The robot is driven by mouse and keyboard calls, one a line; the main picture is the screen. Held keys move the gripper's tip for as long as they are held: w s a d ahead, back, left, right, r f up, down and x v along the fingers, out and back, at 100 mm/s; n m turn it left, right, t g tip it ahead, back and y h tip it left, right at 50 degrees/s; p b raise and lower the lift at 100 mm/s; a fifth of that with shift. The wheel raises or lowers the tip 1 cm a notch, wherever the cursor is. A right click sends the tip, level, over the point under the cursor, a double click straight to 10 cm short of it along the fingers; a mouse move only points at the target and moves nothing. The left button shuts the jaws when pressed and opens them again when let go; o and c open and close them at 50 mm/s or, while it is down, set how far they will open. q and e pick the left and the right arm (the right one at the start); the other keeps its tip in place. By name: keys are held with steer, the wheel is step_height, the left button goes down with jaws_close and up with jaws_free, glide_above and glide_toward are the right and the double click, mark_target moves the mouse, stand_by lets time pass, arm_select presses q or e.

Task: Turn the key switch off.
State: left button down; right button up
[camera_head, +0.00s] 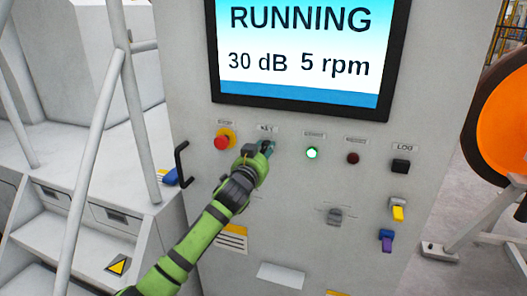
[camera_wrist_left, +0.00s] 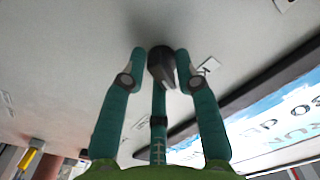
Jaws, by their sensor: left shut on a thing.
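The key switch (camera_wrist_left: 161,66) is a dark grey knob on the pale panel, seen in the left wrist view between my fingers. My left gripper (camera_head: 266,147) reaches the panel just below the KEY label (camera_head: 267,128); its teal fingers also show in the left wrist view (camera_wrist_left: 162,76). They are shut on the key switch, one finger on each side and another below it. In the head view the gripper hides the key switch. The screen (camera_head: 305,50) reads RUNNING, 30 dB and 5 rpm. My right gripper is not in view.
A red stop button on a yellow collar (camera_head: 224,139) sits close left of the gripper. A lit green button (camera_head: 312,153) and a dark red one (camera_head: 352,158) are to the right. A black handle (camera_head: 182,164) sticks out at the panel's left edge, near white stairs with rails (camera_head: 82,180).

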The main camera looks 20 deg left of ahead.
arm_select(q)
steer(key=n+p, duration=0.1)
steer(key=n, duration=0.4)
steer(key=n+p, duration=0.2)
steer(key=n, duration=0.4)
steer(key=shift+d+r+n, duration=0.15)
steer(key=shift+d+n, duration=0.05)
steer(key=shift+n, duration=0.1)
stand_by(0.3)
steer(key=c, duration=1.1)
jaws_free()
steer(key=shift+d, duration=0.1)
